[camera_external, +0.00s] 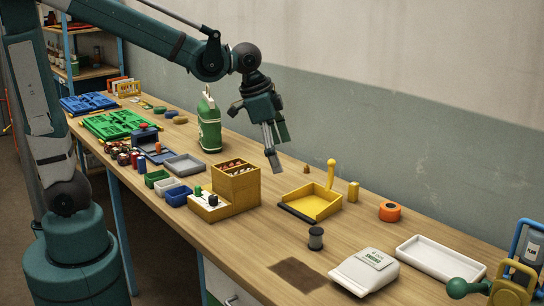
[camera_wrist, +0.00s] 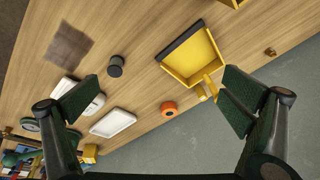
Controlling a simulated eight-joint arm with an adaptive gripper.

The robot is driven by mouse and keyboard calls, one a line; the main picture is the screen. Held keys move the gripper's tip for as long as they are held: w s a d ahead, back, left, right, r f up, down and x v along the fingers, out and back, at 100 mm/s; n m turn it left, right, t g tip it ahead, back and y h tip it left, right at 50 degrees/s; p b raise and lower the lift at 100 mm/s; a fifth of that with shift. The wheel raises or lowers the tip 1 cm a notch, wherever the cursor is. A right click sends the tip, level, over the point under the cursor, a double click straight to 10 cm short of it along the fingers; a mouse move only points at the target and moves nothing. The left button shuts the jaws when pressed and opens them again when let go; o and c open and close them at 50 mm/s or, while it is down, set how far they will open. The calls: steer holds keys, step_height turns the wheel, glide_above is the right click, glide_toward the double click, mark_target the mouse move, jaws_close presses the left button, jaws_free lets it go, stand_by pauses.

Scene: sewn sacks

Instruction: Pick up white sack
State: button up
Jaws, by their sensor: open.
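The white sack (camera_external: 365,271) lies flat at the front right of the bench, with a green-printed label on top. In the wrist view the white sack (camera_wrist: 96,104) is partly hidden behind the left finger. My gripper (camera_external: 272,155) hangs above the middle of the bench, well to the left of the white sack and higher than it. In the wrist view my gripper (camera_wrist: 160,100) has its two fingers wide apart with nothing between them.
A white tray (camera_external: 452,259) lies right of the sack, with a green-handled tool (camera_external: 467,287) nearby. A dark spool (camera_external: 316,238) and a brown patch (camera_external: 299,275) are to its left. A yellow dustpan (camera_external: 314,201), an orange roll (camera_external: 389,211) and a wooden box (camera_external: 237,187) stand farther back.

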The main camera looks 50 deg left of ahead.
steer(key=w+d+f+m+g+p, duration=0.1)
steer(key=d+f+m+p, duration=0.15)
steer(key=d, duration=0.65)
steer(key=w+d+f+m+g+p, duration=0.1)
steer(key=w+d+m, duration=0.15)
steer(key=d, duration=0.65)
steer(key=m+g+y+p, duration=0.1)
steer(key=m+p, duration=0.3)
glide_above(366, 263)
steer(key=f, duration=0.5)
steer(key=a+f, duration=0.1)
steer(key=f, duration=0.2)
steer(key=shift+w+f, duration=0.2)
steer(key=shift+w, duration=0.1)
steer(key=shift+s+d+f+m, duration=0.2)
steer(key=shift+d+f+m, duration=0.15)
steer(key=shift+d, duration=0.15)
steer(key=shift+f, duration=0.1)
steer(key=shift+f, duration=1.2)
steer(key=shift+f, duration=2.55)
